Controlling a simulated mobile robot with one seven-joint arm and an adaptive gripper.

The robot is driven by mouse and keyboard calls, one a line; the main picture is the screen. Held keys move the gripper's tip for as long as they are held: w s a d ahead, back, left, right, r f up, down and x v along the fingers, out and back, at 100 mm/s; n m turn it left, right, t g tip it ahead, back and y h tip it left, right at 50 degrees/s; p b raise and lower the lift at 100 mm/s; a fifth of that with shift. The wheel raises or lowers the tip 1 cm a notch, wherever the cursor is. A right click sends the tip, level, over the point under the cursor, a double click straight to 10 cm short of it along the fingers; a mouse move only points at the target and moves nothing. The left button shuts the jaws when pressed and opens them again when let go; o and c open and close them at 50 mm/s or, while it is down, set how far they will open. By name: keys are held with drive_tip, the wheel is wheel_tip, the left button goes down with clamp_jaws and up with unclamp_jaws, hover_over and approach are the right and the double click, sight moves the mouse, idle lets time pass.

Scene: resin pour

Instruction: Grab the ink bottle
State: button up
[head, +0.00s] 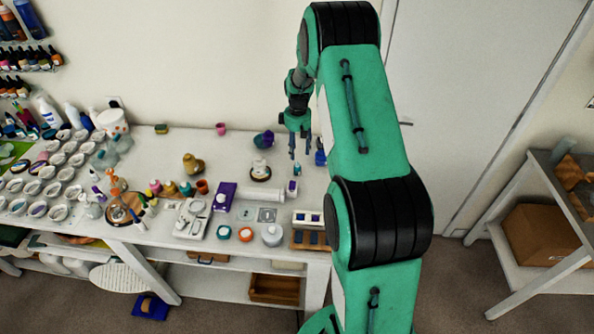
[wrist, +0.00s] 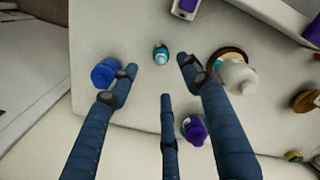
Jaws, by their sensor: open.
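My gripper (head: 299,150) hangs over the right end of the white table, fingers pointing down. In the wrist view its fingers (wrist: 158,74) are spread, with nothing between them. A small teal bottle (wrist: 160,54) stands just beyond the fingertips, near the middle of the gap. A blue bottle or jar (wrist: 104,72) is beside the left finger, partly covered by its tip. No label can be read, so I cannot tell for sure which is the ink bottle. The blue one also shows right of the gripper in the head view (head: 320,157).
A white figure on a round wooden base (wrist: 237,75) is close to the right finger. A purple-topped pot (wrist: 195,130) lies between the lower fingers. A white-and-purple item (wrist: 185,8) is at the top. Many jars and cups crowd the table's left side.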

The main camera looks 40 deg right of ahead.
sight(297, 164)
drive_tip(key=shift+f, duration=1.9)
drive_tip(key=shift+f, duration=0.1)
drive_tip(key=shift+a+f, duration=0.1)
drive_tip(key=shift+f, duration=2.45)
clamp_jaws()
